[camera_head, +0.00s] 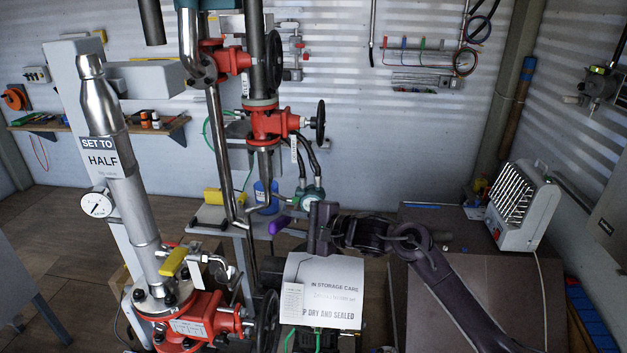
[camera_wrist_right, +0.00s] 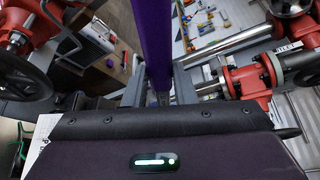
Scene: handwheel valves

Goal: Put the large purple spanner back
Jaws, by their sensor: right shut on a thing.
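The large purple spanner shows its purple end (camera_head: 279,225) left of my right gripper (camera_head: 316,228) in the head view. In the right wrist view its long purple shaft (camera_wrist_right: 155,40) runs up and out of the top of the picture. My right gripper is shut on the spanner and holds it in the air, behind and above the white sign. The grey fingers stand on both sides of the shaft in the wrist view. The rest of the spanner is hidden or out of the picture. My left gripper is not in view.
Red valves (camera_head: 270,123) on steel pipes stand left of the gripper, with a black handwheel (camera_head: 268,320) low down. A white sign (camera_head: 323,290) stands below it. A brown bench (camera_head: 470,300) with a white heater (camera_head: 523,205) is at right. A tool rack (camera_head: 418,57) hangs behind.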

